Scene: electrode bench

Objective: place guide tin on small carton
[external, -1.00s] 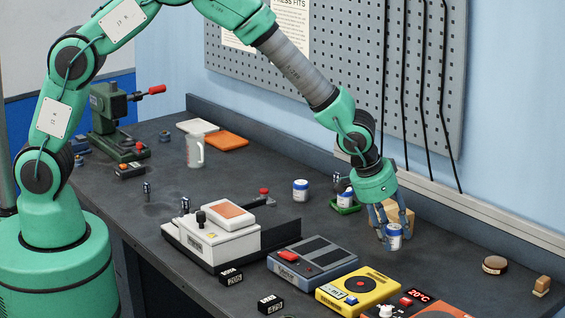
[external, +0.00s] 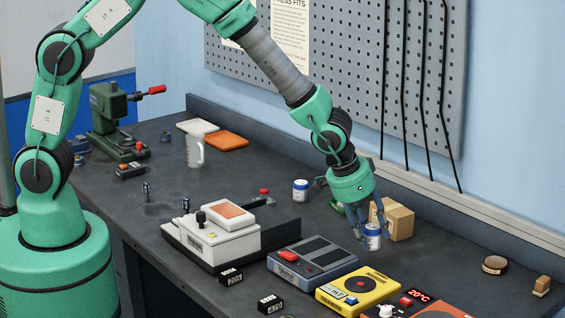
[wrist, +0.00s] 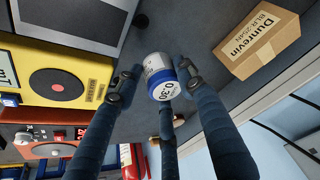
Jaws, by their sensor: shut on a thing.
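The guide tin (external: 372,240) is a small white tin with a blue band, held between the fingers of my gripper (external: 370,230). In the wrist view the tin (wrist: 158,72) sits between the dark fingers, its numbered end toward the camera. My gripper is shut on it. The small carton (external: 399,221) is a brown cardboard box on the bench, just right of and behind the tin. In the wrist view the carton (wrist: 258,42) is at upper right, apart from the tin, with a printed label. Its top is bare. Whether the tin touches the bench is hard to tell.
Another blue-and-white tin (external: 301,190) stands to the left. A green item (external: 337,207) is partly hidden behind my gripper. A yellow device (external: 358,291) and a grey device (external: 313,262) lie in front. The bench right of the carton is mostly clear, with a brown round item (external: 495,265).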

